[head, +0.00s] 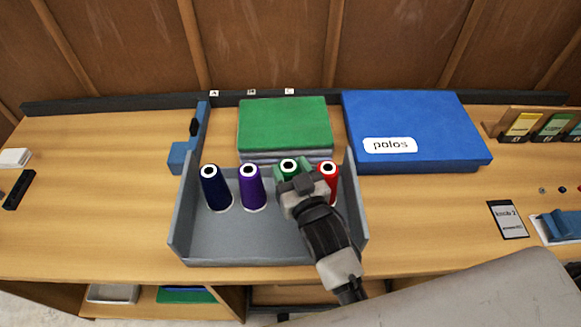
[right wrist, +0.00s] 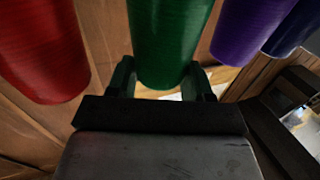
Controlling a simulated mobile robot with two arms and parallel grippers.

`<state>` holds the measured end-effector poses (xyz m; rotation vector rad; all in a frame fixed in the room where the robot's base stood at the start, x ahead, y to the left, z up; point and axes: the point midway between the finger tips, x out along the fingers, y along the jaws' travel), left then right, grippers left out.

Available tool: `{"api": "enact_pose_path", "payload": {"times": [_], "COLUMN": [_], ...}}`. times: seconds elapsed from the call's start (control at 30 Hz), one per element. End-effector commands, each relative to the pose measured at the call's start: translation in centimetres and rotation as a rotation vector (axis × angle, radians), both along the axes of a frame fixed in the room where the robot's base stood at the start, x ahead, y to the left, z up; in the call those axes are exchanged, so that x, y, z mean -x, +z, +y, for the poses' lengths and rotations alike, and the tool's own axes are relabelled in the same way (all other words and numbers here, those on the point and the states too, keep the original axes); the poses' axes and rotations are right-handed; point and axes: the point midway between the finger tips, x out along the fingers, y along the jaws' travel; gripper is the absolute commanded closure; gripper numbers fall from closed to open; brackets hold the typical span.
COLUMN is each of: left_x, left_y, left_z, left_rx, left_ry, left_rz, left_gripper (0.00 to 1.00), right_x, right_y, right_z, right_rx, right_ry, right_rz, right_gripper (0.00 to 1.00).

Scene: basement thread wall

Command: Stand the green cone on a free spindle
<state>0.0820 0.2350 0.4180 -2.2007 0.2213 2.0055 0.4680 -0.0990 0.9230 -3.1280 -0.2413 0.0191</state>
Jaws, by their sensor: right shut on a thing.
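The green cone (head: 288,167) stands in a row of cones in the grey open-front tray (head: 225,247), between the purple cone (head: 251,187) and the red cone (head: 329,181). My right gripper (head: 291,177) reaches in from the front and is shut on the green cone, hiding most of it in the head view. In the right wrist view the green cone (right wrist: 167,40) sits between the two fingers. I cannot tell whether it is lifted. I can make out no spindle. My left gripper is not in view.
A navy cone (head: 215,188) stands left of the purple one; neighbours are close on both sides. Behind the tray lie a green-topped stack (head: 285,122) and a blue box (head: 415,125). Small letter labels (head: 251,92) sit along the dark back rail. The table left of the tray is mostly clear.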

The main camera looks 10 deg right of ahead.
Motion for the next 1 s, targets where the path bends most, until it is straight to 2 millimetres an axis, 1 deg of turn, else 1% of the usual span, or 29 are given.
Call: {"api": "enact_pose_path", "payload": {"times": [0.27, 0.57, 0.7, 0.73, 0.9, 1.0], "left_x": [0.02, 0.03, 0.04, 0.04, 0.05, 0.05], "left_y": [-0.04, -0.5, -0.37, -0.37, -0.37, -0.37], "left_z": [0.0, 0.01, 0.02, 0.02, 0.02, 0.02], "left_rx": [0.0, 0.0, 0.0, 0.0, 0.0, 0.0], "left_ry": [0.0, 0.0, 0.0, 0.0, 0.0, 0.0], "left_rz": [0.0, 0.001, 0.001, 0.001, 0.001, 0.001], "left_gripper": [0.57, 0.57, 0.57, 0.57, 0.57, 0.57], "right_x": [-0.01, -0.01, -0.01, -0.01, -0.01, -0.01], "right_y": [-0.01, -0.76, -0.6, -0.59, -0.6, -0.61], "right_z": [-0.01, 0.0, 0.0, 0.0, 0.0, 0.0], "right_rx": [-0.001, -0.001, -0.001, -0.001, -0.001, -0.001], "right_ry": [0.0, 0.0, 0.0, 0.0, 0.0, 0.0], "right_rz": [-0.001, -0.002, -0.002, -0.002, -0.002, -0.001], "right_gripper": [0.9, 0.9, 0.9, 0.46, 0.2, 0.19]}}
